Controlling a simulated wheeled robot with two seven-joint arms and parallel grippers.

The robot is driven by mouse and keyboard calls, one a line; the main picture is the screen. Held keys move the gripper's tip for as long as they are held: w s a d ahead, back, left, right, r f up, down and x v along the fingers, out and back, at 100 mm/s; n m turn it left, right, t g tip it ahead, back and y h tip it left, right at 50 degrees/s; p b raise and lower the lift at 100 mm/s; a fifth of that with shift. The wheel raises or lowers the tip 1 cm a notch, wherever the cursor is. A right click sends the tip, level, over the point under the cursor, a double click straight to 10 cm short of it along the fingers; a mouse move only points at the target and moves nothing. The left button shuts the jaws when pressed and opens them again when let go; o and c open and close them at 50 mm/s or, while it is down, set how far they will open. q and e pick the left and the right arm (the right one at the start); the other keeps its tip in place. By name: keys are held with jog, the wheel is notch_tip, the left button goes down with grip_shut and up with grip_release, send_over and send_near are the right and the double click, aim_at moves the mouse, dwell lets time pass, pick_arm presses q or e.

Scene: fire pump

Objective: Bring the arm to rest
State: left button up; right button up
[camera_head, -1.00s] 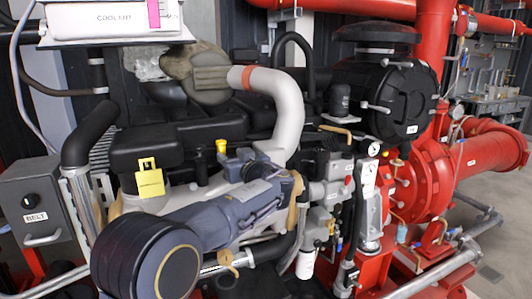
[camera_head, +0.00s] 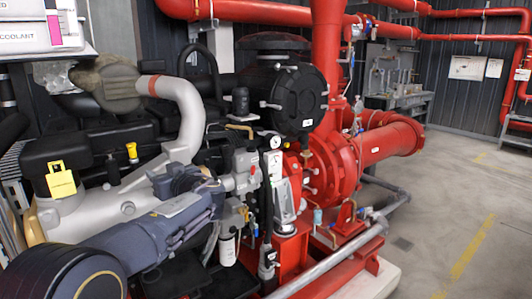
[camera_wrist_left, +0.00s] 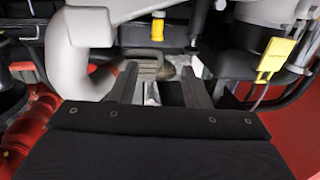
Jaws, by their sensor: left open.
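My left arm comes in from the lower left in the head view, with a large black round joint and a blue-grey link. My left gripper (camera_head: 192,184) is at its far end, in front of the engine, and its fingers are hard to make out there. In the left wrist view my left gripper (camera_wrist_left: 159,76) is open, with two dark fingers apart and nothing held between them. Beyond the fingers is a ribbed olive-grey engine part (camera_wrist_left: 153,66). I cannot tell whether the gripper touches anything. My right gripper is not in view.
The engine has a white bent pipe (camera_head: 188,112), a yellow tag (camera_head: 61,180) and a black round housing (camera_head: 290,95). A red pump (camera_head: 338,168) and a grey rail (camera_head: 335,262) stand to the right. Clear floor (camera_head: 470,215) lies at the far right.

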pick_arm(q)
jog(key=s+a+f+m+g+h+p, duration=0.1)
jog(key=s+a+f+g+h, duration=0.2)
jog(key=s+a+f, duration=0.35)
jog(key=s+a+f+m+g+h+p, duration=0.1)
jog(key=s+a+f+g+h, duration=0.25)
jog(key=s, duration=0.65)
jog(key=s+d+f+m+h+p, duration=0.1)
jog(key=s+d+h, duration=0.4)
jog(key=s, duration=0.8)
jog(key=s+d+f+m+h+p, duration=0.2)
jog(key=s+d+f+m+h, duration=0.2)
jog(key=s+d, duration=0.6)
jog(key=s+f+h, duration=0.1)
jog(key=s, duration=0.2)
jog(key=shift+d+m, duration=0.25)
jog(key=shift+m, duration=0.05)
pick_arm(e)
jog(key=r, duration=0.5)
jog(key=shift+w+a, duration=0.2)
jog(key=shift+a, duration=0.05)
pick_arm(q)
jog(key=shift+s+f, duration=0.1)
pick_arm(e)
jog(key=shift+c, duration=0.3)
